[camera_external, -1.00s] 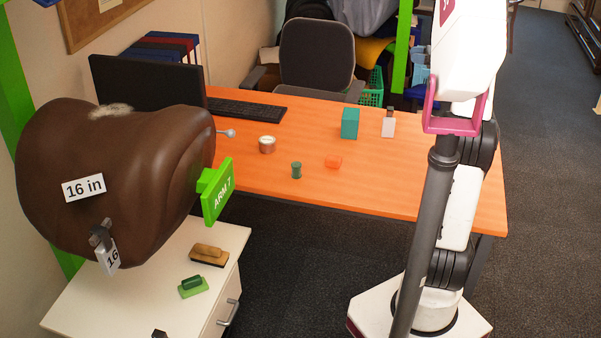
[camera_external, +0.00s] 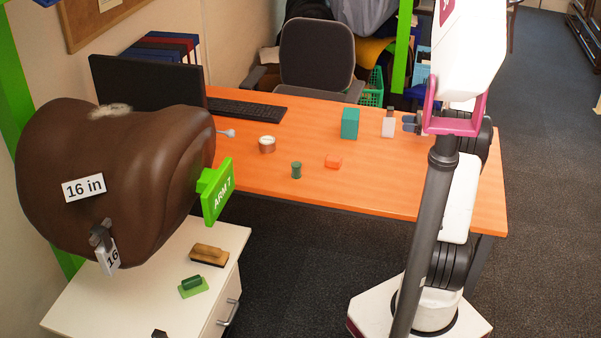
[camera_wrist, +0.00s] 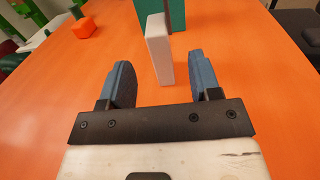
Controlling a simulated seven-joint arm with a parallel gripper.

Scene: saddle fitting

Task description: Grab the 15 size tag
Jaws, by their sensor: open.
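A white tag (camera_external: 388,128) with a dark top stands upright on the orange desk; no number on it is legible. It also shows in the wrist view as a white upright block (camera_wrist: 158,48). My gripper (camera_external: 408,123) is just right of it in the external view, partly hidden by my arm. In the wrist view my gripper (camera_wrist: 160,83) has its two blue fingers spread, empty, with the tag just beyond the tips and roughly between them. Another tag (camera_external: 112,257), reading 16, hangs on the brown saddle (camera_external: 130,180), which bears a "16 in" label.
A teal block (camera_external: 350,124) stands close to the white tag, and also shows behind it in the wrist view (camera_wrist: 177,14). The desk's right part (camera_external: 485,205) is bare.

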